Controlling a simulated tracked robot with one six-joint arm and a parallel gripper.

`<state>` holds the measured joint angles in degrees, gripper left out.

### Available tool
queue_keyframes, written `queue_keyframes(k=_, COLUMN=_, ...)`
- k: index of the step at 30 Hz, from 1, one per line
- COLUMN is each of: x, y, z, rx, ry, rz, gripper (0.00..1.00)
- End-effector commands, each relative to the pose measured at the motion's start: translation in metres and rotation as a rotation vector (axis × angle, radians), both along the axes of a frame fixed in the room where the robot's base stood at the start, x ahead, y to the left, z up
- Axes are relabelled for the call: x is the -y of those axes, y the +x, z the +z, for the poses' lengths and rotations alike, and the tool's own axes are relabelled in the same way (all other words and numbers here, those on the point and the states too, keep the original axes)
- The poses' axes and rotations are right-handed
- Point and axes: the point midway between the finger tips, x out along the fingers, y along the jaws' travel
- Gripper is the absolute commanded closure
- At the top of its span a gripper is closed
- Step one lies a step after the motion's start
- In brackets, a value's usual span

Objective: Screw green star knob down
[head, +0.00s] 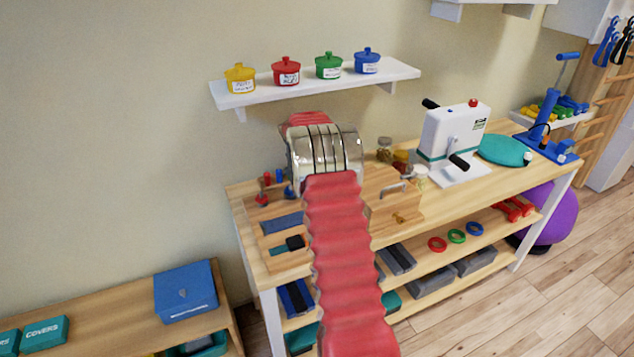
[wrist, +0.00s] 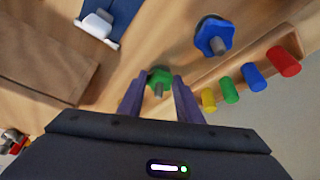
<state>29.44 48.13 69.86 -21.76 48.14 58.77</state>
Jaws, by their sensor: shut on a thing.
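The green star knob (wrist: 160,78) shows in the wrist view, on a dark bolt at the wooden board. My gripper (wrist: 160,95) reaches down over it, with its two purple-grey fingers on either side, shut on the knob. A blue star knob (wrist: 213,37) sits on its own bolt to the upper right. In the head view my red arm hides the gripper and the green knob; the blue knob (head: 289,191) shows just left of the arm.
Yellow, green, blue and red pegs (wrist: 283,61) stand in a row right of the gripper. A blue strap with a white buckle (wrist: 98,24) lies upper left. In the head view, a white crank machine (head: 450,140) stands on the bench (head: 500,182) to the right.

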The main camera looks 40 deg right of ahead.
Motion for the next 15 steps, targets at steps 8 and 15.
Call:
queue_keyframes(k=8, x=0.0016, y=0.0050, z=0.0031, rx=0.005, ry=-0.005, rz=-0.244, gripper=0.91)
queue_keyframes(k=15, x=0.0027, y=0.0073, z=0.0032, rx=0.005, ry=-0.005, rz=-0.465, gripper=0.91)
